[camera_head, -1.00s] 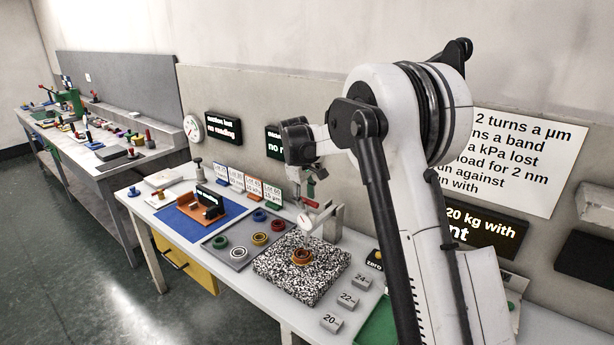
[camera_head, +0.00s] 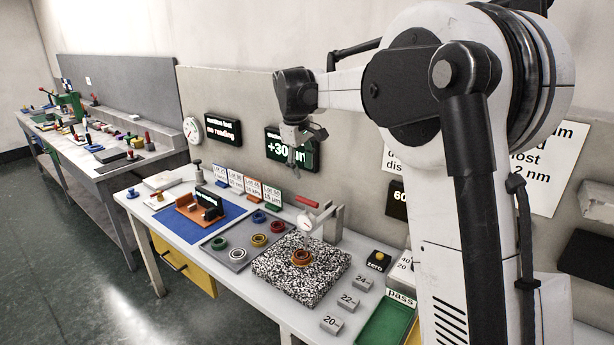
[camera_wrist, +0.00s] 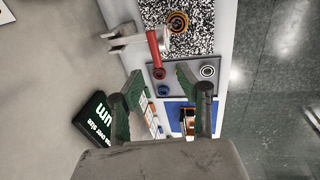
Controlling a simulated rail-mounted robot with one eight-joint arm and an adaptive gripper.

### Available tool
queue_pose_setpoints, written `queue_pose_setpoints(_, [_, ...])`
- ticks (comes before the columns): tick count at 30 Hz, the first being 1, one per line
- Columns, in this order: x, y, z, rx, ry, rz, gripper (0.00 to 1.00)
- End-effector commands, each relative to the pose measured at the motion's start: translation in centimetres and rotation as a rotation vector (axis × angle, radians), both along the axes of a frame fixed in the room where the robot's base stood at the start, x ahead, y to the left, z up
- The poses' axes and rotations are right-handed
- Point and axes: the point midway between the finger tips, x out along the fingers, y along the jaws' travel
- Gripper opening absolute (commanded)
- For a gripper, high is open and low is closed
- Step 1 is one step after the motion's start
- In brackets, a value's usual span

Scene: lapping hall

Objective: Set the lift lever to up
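The lift lever (camera_head: 308,202) is a red handle on the gauge stand (camera_head: 334,224), above the speckled block. In the wrist view the red lever (camera_wrist: 154,52) lies ahead of my fingertips, apart from them. An orange-brown ring (camera_head: 301,257) sits on the speckled block under the gauge; it also shows in the wrist view (camera_wrist: 178,21). My gripper (camera_head: 301,157) is up near the wall, above and behind the lever. In the wrist view my gripper (camera_wrist: 160,78) has its two green-padded fingers apart with nothing held between them.
A display (camera_head: 288,148) on the wall behind my gripper reads about +30 µm. Lot cards (camera_head: 246,187) stand at the bench back. A grey tray (camera_head: 213,246) of coloured rings, a blue mat (camera_head: 180,222) and weights (camera_head: 348,300) lie around the speckled block (camera_head: 272,269).

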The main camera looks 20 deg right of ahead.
Motion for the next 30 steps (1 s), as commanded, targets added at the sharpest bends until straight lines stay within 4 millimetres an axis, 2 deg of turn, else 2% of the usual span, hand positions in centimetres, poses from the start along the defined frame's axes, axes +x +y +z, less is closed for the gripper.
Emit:
queue_pose_setpoints(15, [-5.7,0.5,1.0,0.035,-0.078,-0.071,0.35])
queue_pose_setpoints(21, [-6.6,0.6,1.1,0.043,-0.092,-0.083,0.35])
queue_pose_setpoints(30, [-6.8,0.6,1.2,0.044,-0.094,-0.087,0.35])
